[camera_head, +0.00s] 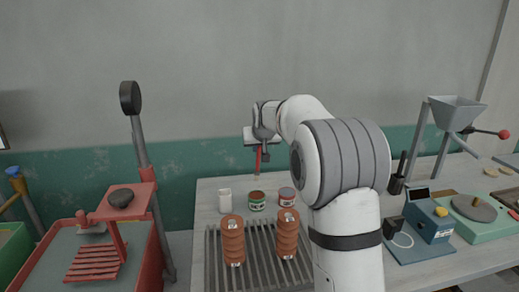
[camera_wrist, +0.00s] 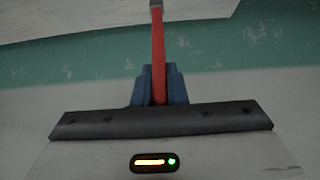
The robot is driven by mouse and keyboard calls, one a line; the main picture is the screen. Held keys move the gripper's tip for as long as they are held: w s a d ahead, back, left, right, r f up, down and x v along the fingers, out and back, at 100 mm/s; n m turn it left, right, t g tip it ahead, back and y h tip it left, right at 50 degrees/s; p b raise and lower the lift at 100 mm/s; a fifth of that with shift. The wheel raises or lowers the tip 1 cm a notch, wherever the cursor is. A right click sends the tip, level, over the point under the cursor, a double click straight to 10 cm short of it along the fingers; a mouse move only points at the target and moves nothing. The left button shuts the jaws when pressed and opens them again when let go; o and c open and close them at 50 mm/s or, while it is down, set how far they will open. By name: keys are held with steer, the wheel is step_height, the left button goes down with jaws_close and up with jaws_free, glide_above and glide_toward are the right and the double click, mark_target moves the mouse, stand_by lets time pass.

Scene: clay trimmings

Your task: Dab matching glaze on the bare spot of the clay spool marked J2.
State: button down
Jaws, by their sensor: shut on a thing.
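My gripper (camera_head: 262,142) is shut on a red-handled brush (camera_head: 258,158), which hangs below it, above the back of the table. In the wrist view the brush (camera_wrist: 158,55) stands between my blue fingertips (camera_wrist: 159,88), with a grey end at the top edge. Each carries pale tags too small to read, so I cannot tell which is J2. A green-labelled jar (camera_head: 257,202) with a reddish top and a grey-and-red jar (camera_head: 287,198) stand behind them. No bare spot is discernible.
A white cup (camera_head: 225,202) stands left of the jars. The slatted rack (camera_head: 259,262) fills the table front. A red press (camera_head: 120,205) stands at left. A blue box (camera_head: 430,222), a green scale (camera_head: 476,212) and a hopper (camera_head: 455,111) are at right, beyond my arm.

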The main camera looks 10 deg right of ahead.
mark_target(258, 166)
steer(key=shift+f+b, duration=1.7)
steer(key=shift+f, duration=1.05)
steer(key=shift+f+b, duration=0.4)
steer(key=shift+f, duration=0.15)
steer(key=shift+r+p, duration=2.35)
steer(key=shift+r, duration=1.25)
